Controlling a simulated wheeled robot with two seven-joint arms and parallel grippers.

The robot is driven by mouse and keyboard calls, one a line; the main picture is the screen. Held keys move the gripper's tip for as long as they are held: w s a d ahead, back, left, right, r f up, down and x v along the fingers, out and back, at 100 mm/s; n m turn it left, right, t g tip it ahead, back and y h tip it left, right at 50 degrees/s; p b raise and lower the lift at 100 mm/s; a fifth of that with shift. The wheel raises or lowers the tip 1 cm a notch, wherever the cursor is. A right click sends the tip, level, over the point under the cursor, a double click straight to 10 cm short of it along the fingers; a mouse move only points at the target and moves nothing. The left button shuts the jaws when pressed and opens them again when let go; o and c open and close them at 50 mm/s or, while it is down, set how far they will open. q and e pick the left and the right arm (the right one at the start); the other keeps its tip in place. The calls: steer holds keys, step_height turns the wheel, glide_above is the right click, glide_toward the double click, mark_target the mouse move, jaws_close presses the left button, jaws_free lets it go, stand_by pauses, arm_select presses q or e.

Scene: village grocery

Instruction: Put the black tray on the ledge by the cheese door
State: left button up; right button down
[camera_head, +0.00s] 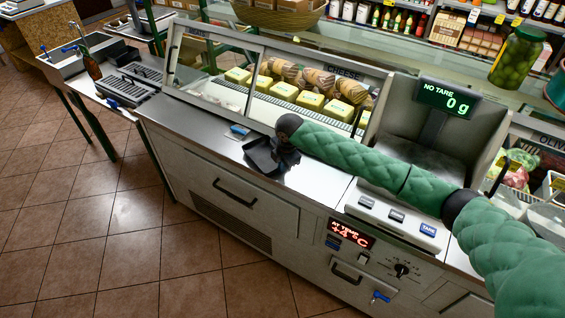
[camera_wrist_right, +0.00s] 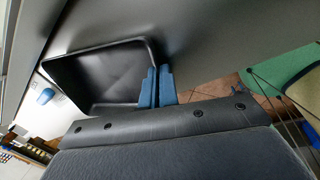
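The black tray (camera_head: 260,158) is a shallow open tray at the steel ledge (camera_head: 318,178) in front of the cheese case. My right gripper (camera_head: 284,155) is at the tray's right side in the head view, partly hidden by its own wrist. In the right wrist view the blue fingers (camera_wrist_right: 156,87) are close together with the rim of the empty tray (camera_wrist_right: 105,72) between them. I cannot tell whether the tray's underside touches the ledge. The glass cheese door (camera_head: 290,105) stands behind the ledge, with yellow cheeses inside. My left gripper is out of view.
A small blue item (camera_head: 238,131) lies on the ledge left of the tray. The scale (camera_head: 425,150) stands to the right, with buttons along its front. A drawer handle (camera_head: 236,193) sticks out below the ledge. The tiled floor at left is clear.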

steer(key=shift+f, duration=0.25)
steer(key=c, duration=1.7)
jaws_free()
steer(key=shift+d, duration=0.1)
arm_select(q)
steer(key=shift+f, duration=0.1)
arm_select(e)
steer(key=shift+r, duration=0.1)
